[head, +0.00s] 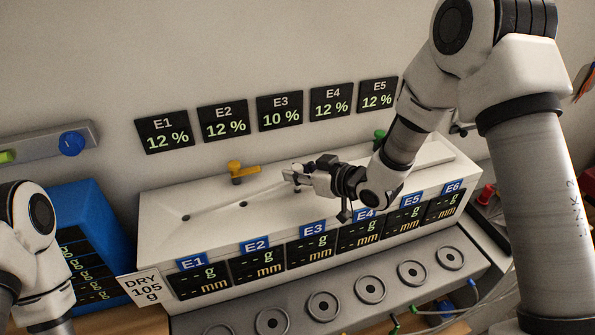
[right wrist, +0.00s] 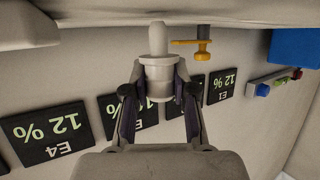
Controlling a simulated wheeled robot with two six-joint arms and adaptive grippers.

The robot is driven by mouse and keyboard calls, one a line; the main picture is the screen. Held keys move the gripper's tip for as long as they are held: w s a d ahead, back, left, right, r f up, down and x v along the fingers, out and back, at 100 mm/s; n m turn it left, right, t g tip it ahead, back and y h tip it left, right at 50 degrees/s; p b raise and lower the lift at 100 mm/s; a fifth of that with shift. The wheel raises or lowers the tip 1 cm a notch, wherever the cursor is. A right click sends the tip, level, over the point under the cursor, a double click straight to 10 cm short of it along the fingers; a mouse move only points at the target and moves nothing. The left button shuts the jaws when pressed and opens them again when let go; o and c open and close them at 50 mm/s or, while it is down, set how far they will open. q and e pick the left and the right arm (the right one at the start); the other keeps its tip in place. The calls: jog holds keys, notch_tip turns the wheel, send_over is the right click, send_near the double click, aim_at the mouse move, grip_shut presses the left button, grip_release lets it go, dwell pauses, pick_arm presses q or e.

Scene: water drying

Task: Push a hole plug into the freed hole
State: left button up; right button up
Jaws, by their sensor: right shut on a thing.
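My right gripper (head: 292,176) is over the top of the long white box (head: 160,200). In the right wrist view its two fingers (right wrist: 158,100) are shut on a white stepped hole plug (right wrist: 158,72), wide at the collar and narrower at the tip. The plug's tip points toward the white surface at the top of that view; I cannot tell whether it touches. In the head view the plug is hard to make out against the white box. A small dark hole (head: 187,217) shows at the left of the box top. My left gripper is out of view.
A yellow valve (head: 240,170) stands at the box's back edge, also in the right wrist view (right wrist: 200,44). A green knob (head: 380,135) is behind my right arm. Displays E1 to E6 line the front, above a grey panel with several round rings (head: 323,306). A blue unit (head: 88,212) stands left.

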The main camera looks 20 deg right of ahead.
aim_at(300, 184)
jog(key=shift+f, duration=0.25)
dwell(0.9)
jog(key=shift+r, duration=0.3)
jog(key=shift+f, duration=0.2)
dwell(1.3)
jog(key=shift+f+b, duration=0.35)
jog(key=shift+b, duration=0.05)
jog(key=shift+f+b, duration=0.95)
jog(key=shift+f, duration=0.25)
jog(key=o, duration=1)
jog(key=shift+c, duration=0.2)
